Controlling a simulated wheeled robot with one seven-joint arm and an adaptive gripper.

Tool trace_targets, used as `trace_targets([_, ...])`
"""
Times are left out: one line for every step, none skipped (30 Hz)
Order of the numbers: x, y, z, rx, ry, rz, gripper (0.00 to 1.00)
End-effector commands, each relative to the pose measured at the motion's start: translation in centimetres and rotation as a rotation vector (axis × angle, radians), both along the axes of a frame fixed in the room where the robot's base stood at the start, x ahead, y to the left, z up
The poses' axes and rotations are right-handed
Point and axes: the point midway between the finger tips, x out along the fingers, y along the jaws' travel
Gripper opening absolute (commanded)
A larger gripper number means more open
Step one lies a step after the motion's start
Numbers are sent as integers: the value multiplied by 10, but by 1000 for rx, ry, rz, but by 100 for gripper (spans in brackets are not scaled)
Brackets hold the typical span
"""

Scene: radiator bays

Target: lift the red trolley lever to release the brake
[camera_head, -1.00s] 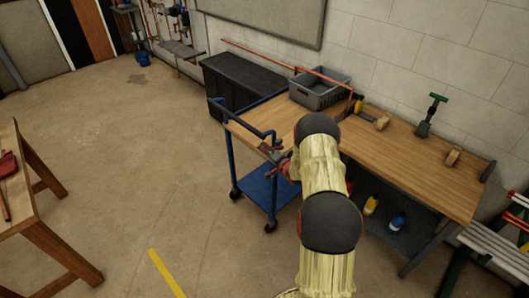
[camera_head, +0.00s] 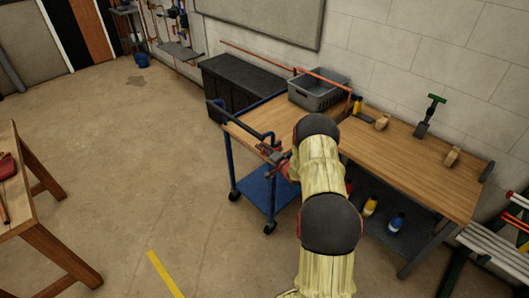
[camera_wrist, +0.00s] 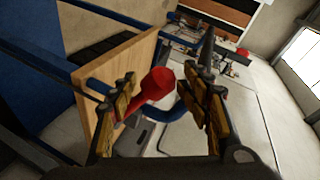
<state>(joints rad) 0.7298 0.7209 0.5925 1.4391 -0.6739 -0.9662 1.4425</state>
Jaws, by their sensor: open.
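The blue trolley (camera_head: 263,187) with a wooden top stands in the middle of the head view, its dark push handle facing left. My gripper (camera_head: 270,151) is at the trolley's near edge, just below the handle. In the wrist view the red lever (camera_wrist: 157,84), with a rounded knob, shows between the two open fingers of my gripper (camera_wrist: 160,105). The fingers are apart on either side of it; whether either touches it I cannot tell. The wooden trolley panel (camera_wrist: 120,85) is close on the left. In the head view the lever is mostly hidden by my gripper.
A grey crate (camera_head: 319,90) stands at the back of the trolley top, near the wall. A workbench (camera_head: 415,165) adjoins on the right, with tools on it and bottles below. A wooden table (camera_head: 30,200) is at the left. The floor between is clear.

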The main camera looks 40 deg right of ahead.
Motion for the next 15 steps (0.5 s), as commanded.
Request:
trace_targets([0,0,1,0,-1,0,49])
trace_targets([0,0,0,0,-1,0,49])
trace_targets([0,0,0,0,-1,0,49])
trace_targets([0,0,0,0,-1,0,49])
trace_targets([0,0,0,0,0,0,49])
trace_targets([-1,0,1,0,0,0,49])
trace_targets([-2,0,1,0,0,0,49])
trace_targets([-4,0,2,-1,-1,1,49])
trace_targets([-7,1,3,-1,-1,0,49])
trace_targets([-10,1,4,-1,-1,0,49])
trace_targets([-13,2,5,-1,-1,0,49])
trace_targets([-19,3,6,0,0,-1,49])
trace_targets([-23,3,8,0,0,-1,49])
trace_targets([-28,4,9,0,1,-1,49])
trace_targets([-34,5,10,1,0,-2,49])
